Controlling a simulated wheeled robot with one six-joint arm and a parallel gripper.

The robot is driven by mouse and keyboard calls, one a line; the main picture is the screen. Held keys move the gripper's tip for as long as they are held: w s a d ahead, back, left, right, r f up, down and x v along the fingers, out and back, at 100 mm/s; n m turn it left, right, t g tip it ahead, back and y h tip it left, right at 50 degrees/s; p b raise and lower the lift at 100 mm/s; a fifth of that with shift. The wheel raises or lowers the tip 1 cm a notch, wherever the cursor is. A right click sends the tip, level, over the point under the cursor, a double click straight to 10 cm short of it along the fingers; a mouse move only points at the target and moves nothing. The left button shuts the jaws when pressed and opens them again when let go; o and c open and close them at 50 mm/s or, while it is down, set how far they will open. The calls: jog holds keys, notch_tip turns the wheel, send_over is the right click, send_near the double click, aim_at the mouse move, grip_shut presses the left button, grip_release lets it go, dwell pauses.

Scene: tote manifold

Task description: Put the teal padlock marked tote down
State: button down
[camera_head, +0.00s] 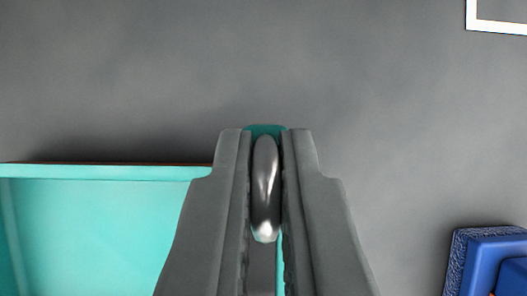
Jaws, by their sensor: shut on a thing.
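My gripper (265,140) reaches up the middle of the view, its two grey fingers shut on a shiny silver, rounded handle-like piece (265,185). A bit of teal (265,129) shows at the far end of this piece. A teal tote (100,172), open and empty where I see it, fills the lower left, its far rim running to my left finger. A thin teal strip shows between the fingers at the bottom. My fingers hide where the silver piece joins the tote. No padlock mark is visible.
Dark grey floor (390,110) lies clear ahead and to the right. A blue object (490,250) with a dark textured edge stands at the lower right, cut by the frame. A white outline corner (472,15) shows on the floor at the top right.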

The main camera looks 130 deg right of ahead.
aim_at(266, 179)
jog(key=shift+f, duration=1.4)
jog(key=shift+f, duration=0.15)
jog(key=c, duration=1.5)
grip_release()
jog(key=shift+c, duration=0.2)
jog(key=v, duration=1.2)
jog(key=shift+r, duration=0.2)
